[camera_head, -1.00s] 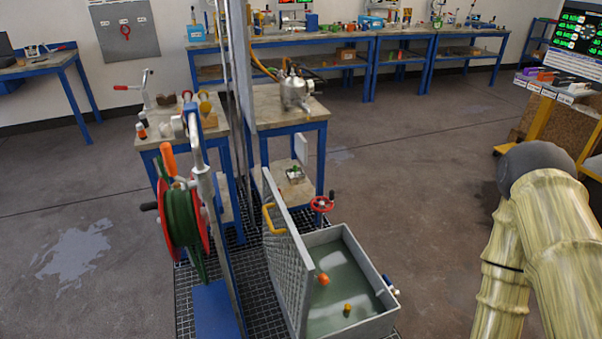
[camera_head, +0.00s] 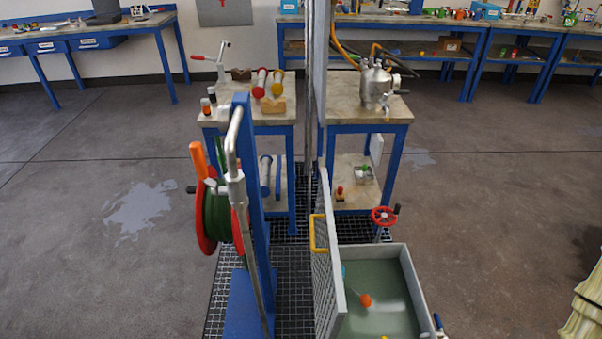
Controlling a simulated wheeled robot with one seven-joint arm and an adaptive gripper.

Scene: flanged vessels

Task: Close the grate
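The grate (camera_head: 326,267) is a grey mesh panel standing upright along the left side of a grey open basin. A yellow handle (camera_head: 318,233) sits on its left face near the top. The basin (camera_head: 416,290) holds greenish water, with an orange ball (camera_head: 365,300) in it. My gripper is not in view; only a pale yellow part of my arm shows at the lower right edge.
A hose reel on a blue stand (camera_head: 245,285) is close left of the grate. A red valve wheel (camera_head: 384,216) stands behind the basin. Two blue-legged tables, one with a metal vessel (camera_head: 376,88), stand farther back. Floor at right is clear.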

